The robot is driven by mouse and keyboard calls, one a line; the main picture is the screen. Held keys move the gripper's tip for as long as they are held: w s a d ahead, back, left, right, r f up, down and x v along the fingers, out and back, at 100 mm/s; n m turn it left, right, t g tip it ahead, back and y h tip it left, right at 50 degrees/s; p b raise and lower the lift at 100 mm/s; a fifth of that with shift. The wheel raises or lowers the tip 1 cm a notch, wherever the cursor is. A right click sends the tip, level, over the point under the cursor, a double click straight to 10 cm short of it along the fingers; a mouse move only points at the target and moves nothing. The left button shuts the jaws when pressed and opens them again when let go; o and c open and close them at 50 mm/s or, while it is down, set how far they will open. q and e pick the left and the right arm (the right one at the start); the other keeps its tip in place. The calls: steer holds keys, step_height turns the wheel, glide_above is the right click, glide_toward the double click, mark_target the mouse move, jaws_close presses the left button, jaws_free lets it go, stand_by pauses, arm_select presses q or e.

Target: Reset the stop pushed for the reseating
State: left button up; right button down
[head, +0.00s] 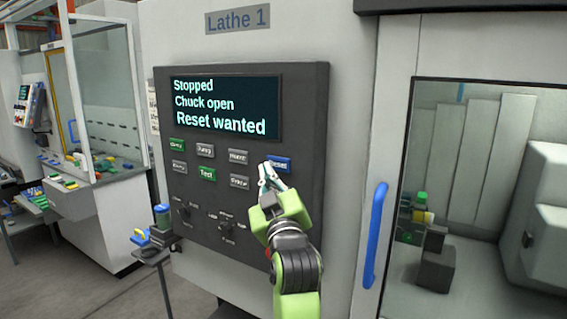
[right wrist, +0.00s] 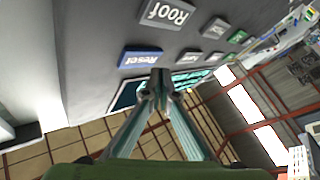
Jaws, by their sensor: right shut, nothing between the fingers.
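The lathe's dark control panel (head: 316,120) carries a screen (head: 226,107) reading "Stopped", "Chuck open", "Reset wanted". The blue Reset button (head: 280,164) is at the right end of the upper button row. My right gripper (head: 266,172) is shut and empty, its fingertips at the lower left of the Reset button. In the right wrist view the shut fingertips (right wrist: 160,80) appear just beside the Reset button (right wrist: 140,58); I cannot tell whether they touch it. A bit of red shows behind my right wrist, mostly hidden. My left gripper is not in view.
Other buttons, such as green Test (head: 208,174), are left of the gripper. A grey Roof button (right wrist: 166,13) shows in the right wrist view. The lathe door with its blue handle (head: 375,235) stands to the right. A small stand (head: 155,252) is at lower left.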

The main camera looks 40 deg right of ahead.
steer(key=shift+s+d+r, duration=0.2)
steer(key=shift+d, duration=0.35)
steer(key=shift+s+r, duration=0.1)
steer(key=shift+s, duration=0.05)
steer(key=shift+a, duration=0.1)
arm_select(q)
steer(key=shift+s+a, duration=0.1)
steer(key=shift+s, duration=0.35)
arm_select(e)
steer(key=shift+w, duration=0.2)
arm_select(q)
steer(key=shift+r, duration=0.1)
arm_select(e)
steer(key=shift+s, duration=0.1)
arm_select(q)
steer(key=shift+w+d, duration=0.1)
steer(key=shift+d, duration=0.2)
